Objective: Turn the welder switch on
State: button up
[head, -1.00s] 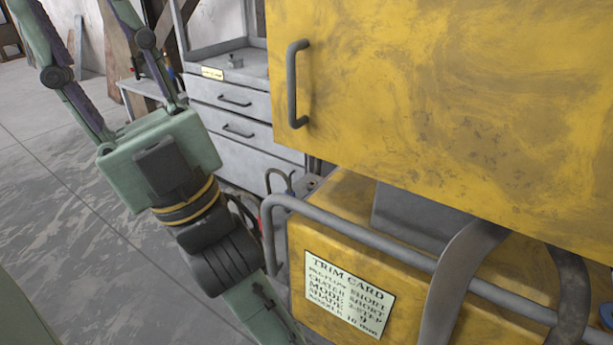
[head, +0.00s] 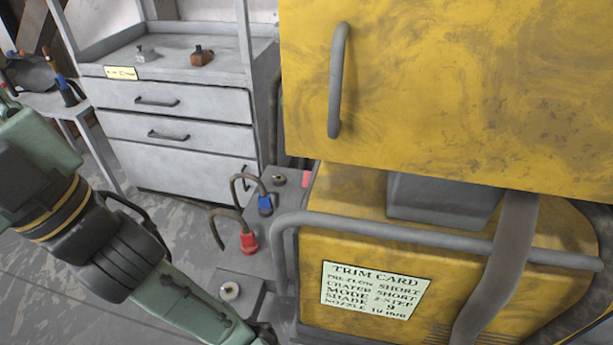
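The yellow machine (head: 330,255) with a grey tube rail around it stands at the lower right, and I take it to be the welder. A trim card (head: 370,289) with printed settings is fixed to its face. A red plug (head: 249,242) and a blue plug (head: 265,204) with cables sit on a grey surface left of it. I cannot make out a welder switch. My arm crosses the lower left. My gripper is outside the view.
A yellow cabinet door (head: 450,85) with a grey handle (head: 338,80) hangs above the machine. A grey drawer cabinet (head: 180,132) stands behind, with two small items on top. A thick grey hose (head: 508,265) hangs in front of the machine. Open floor shows at the left.

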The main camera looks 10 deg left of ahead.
aim_at(306, 175)
jog(key=j, duration=0.75)
jog(key=i+j, duration=0.15)
jog(key=j, duration=0.2)
jog(key=i+j, duration=0.15)
jog(key=j, duration=0.2)
jog(key=i+j+u, duration=0.1)
jog(key=j, duration=0.3)
jog(key=i+j, duration=0.2)
jog(key=j, duration=0.15)
